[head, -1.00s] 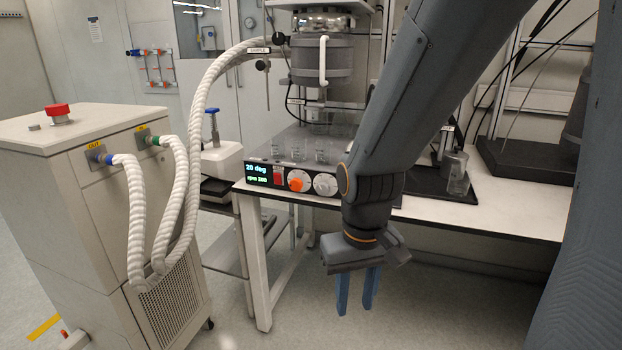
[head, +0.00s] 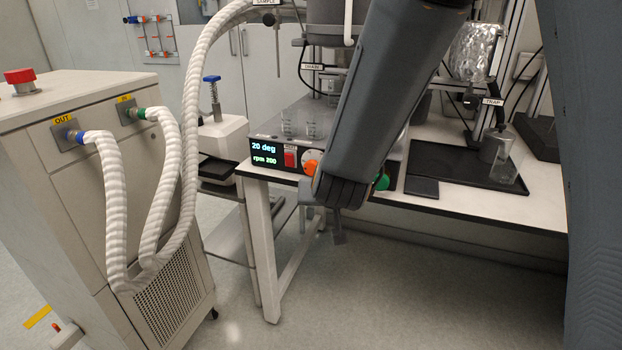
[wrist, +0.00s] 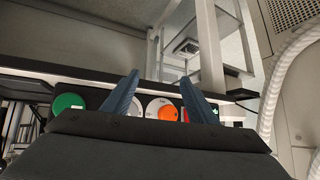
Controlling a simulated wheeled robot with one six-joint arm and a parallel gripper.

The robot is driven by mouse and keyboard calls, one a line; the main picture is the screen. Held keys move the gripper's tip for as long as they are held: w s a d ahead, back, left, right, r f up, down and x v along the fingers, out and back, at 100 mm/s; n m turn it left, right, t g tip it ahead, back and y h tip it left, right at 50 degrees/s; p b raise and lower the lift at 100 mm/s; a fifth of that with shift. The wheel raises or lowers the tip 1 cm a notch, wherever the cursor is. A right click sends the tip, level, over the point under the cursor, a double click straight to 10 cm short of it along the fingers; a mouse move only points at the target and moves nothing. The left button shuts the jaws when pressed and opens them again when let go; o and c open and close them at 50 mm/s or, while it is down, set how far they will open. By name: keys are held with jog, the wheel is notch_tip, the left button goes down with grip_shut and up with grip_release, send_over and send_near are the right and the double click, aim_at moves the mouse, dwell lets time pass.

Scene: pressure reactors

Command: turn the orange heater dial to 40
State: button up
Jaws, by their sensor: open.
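The orange heater dial (head: 311,167) sits on the front panel of the heater unit, partly hidden by my arm in the head view. In the wrist view the orange dial (wrist: 168,112) shows between my fingers, closer to the right one. The panel display (head: 265,153) reads 20 deg and rpm 200. My gripper (wrist: 160,77) is open and empty, and its two blue fingers point towards the panel side. I cannot tell how far the fingertips are from the dial.
A red switch (head: 290,157) is beside the orange dial. A green knob (head: 382,182) is farther right on the unit. Glass beakers (head: 311,125) stand on top. A white cabinet with thick hoses (head: 118,200) stands at the left. The floor before the bench is clear.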

aim_at(311, 170)
jog(key=w+a+r+m+t+h+b, duration=0.2)
jog(key=a+r+t+h+b, duration=0.15)
jog(key=a+t+h, duration=0.3)
jog(key=shift+t+h, duration=0.25)
jog(key=shift+t, duration=0.2)
jog(key=x, duration=0.7)
jog(key=shift+w+d+f, duration=0.1)
jog(key=shift+d+f, duration=0.15)
jog(key=shift+f, duration=0.05)
jog(key=shift+c, duration=0.3)
jog(key=c, duration=1)
